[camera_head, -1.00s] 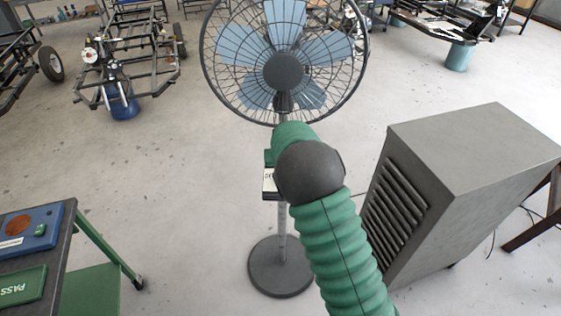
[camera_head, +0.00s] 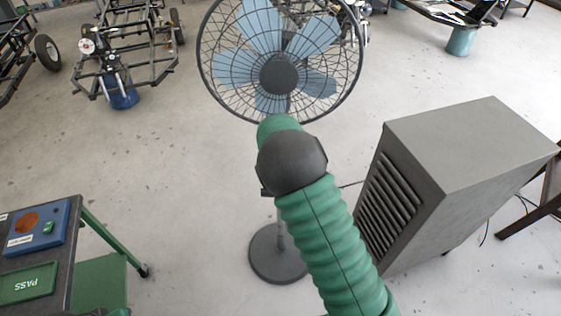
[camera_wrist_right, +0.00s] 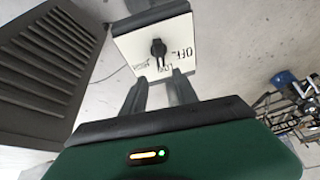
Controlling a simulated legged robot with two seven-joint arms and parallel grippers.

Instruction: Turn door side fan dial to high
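The fan (camera_head: 278,75) stands upright on a pole with a round base (camera_head: 278,254) in the head view. Its control box is hidden behind my right arm there. In the right wrist view the box shows a white face (camera_wrist_right: 133,46) with a black dial (camera_wrist_right: 158,47) and small printed labels. "OFF" is readable; the others are hard to read. My right gripper (camera_wrist_right: 159,76) has two grey fingers spread apart with nothing between them. They point at the panel, just short of the dial. My left gripper is not in view.
A grey louvred cabinet (camera_head: 460,180) stands to the right of the fan and shows at left in the wrist view. A dark-topped cart (camera_head: 62,262) with green legs is at lower left. Vehicle frames (camera_head: 125,60) stand behind. The floor left of the fan is clear.

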